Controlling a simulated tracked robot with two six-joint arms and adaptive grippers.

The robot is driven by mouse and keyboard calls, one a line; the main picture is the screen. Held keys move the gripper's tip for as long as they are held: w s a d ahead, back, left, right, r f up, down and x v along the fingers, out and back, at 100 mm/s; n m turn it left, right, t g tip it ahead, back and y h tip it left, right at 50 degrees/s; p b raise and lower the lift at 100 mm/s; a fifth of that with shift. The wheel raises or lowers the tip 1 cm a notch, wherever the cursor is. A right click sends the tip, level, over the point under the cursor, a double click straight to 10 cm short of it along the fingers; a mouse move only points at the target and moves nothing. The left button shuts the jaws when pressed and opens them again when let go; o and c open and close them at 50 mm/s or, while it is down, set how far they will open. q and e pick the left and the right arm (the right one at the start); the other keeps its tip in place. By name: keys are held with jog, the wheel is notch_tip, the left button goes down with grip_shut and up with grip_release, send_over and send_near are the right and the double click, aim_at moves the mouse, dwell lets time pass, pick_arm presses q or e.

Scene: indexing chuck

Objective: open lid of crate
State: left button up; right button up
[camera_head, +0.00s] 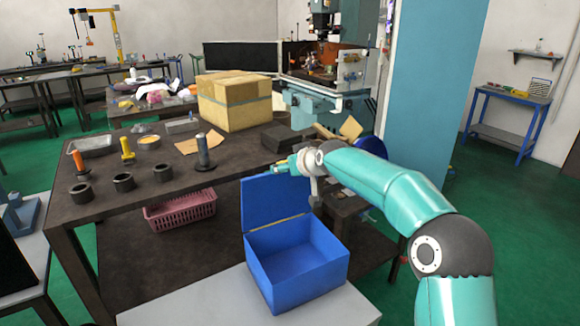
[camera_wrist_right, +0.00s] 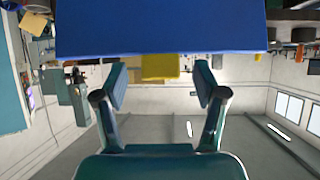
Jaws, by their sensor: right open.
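The blue crate (camera_head: 296,262) stands on a light grey surface in the head view, its inside open to view and looking empty. Its blue lid (camera_head: 274,203) stands raised, roughly upright, along the back edge. My right gripper (camera_head: 281,168) is at the lid's top edge, partly hidden there. In the right wrist view my right gripper (camera_wrist_right: 160,82) has its fingers spread, with nothing between them. A broad blue panel, apparently the lid (camera_wrist_right: 160,28), lies just beyond the fingertips; I cannot tell whether they touch. My left gripper is not in view.
A dark workbench (camera_head: 140,185) behind the crate holds a cardboard box (camera_head: 235,100), several dark rings and upright handled tools. A pink basket (camera_head: 180,212) sits beneath it. A blue column (camera_head: 428,90) stands at the right. The grey surface left of the crate is clear.

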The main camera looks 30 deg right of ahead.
jog(key=shift+s+r, duration=0.1)
jog(key=v, duration=1.1)
jog(key=shift+s, duration=0.35)
jog(key=shift+r, duration=0.1)
